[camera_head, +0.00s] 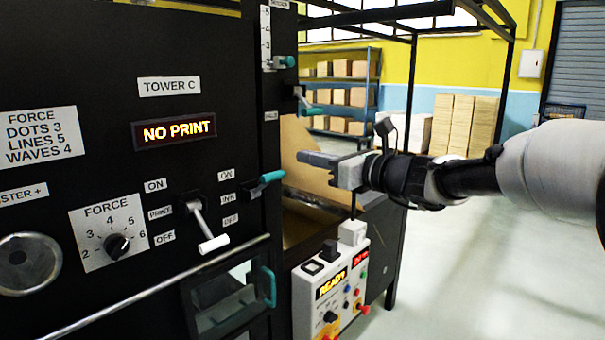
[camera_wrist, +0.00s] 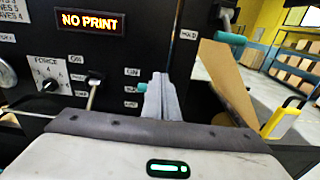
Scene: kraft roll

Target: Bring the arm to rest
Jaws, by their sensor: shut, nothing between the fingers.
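My gripper (camera_head: 318,160) is extended from the right in the head view, in the air in front of the black machine panel (camera_head: 110,90). Its fingers are shut with nothing between them. They also show closed together in the wrist view (camera_wrist: 161,95), pointing at the panel near a teal-tipped lever (camera_wrist: 142,88). The gripper looks apart from the panel, though the exact gap is hard to judge. My arm is stretched out level, well above the floor.
A control box (camera_head: 332,290) reading "READY" stands below my gripper. Teal-handled levers (camera_head: 270,178) and a white-handled lever (camera_head: 207,235) stick out of the panel. Brown paper (camera_head: 302,150) lies behind the gripper. Open floor (camera_head: 480,265) is at the right; stacked boxes (camera_head: 465,125) stand far back.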

